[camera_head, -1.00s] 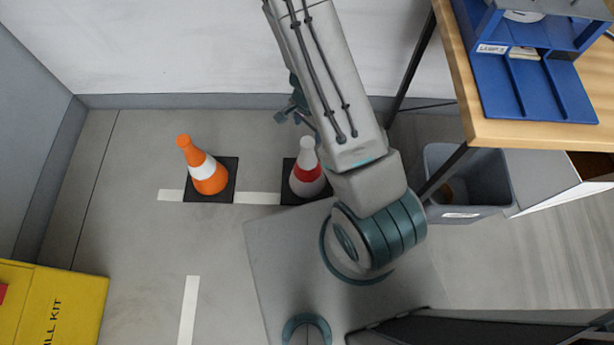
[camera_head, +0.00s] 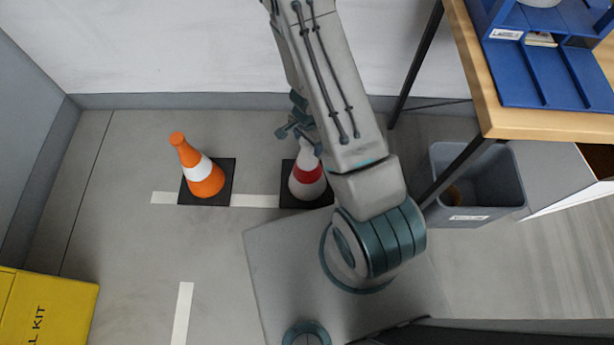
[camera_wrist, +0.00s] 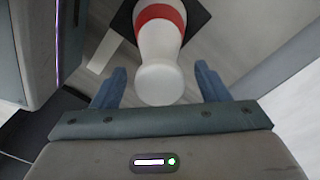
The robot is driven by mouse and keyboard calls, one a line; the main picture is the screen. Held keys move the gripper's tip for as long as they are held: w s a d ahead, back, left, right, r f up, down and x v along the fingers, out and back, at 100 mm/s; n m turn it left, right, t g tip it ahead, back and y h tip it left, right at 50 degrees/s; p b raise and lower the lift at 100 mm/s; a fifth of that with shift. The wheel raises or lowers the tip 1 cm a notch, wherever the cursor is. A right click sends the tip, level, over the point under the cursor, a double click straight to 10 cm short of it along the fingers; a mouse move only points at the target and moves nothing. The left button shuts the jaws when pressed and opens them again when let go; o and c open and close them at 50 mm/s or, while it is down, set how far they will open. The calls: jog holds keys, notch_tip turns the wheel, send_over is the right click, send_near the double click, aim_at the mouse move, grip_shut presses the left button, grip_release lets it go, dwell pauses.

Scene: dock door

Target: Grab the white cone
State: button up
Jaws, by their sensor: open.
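The white cone (camera_head: 307,181) with a red band stands upright on a black square base on the floor, partly hidden by my arm in the head view. In the wrist view the cone (camera_wrist: 160,52) shows its rounded white top between and just ahead of my fingers. My gripper (camera_wrist: 160,88) is open, with one blue finger on each side of the cone's top and gaps to both. In the head view my gripper (camera_head: 296,130) is at the cone's upper part, partly hidden behind my arm.
An orange cone (camera_head: 203,176) with a white band stands left of the white cone. A grey bin (camera_head: 476,212) stands at the right under a wooden table (camera_head: 482,98) holding a blue organiser (camera_head: 545,72). A yellow kit box (camera_head: 50,310) is at the lower left.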

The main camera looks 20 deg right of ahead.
grip_shut()
jog(key=shift+r, duration=0.1)
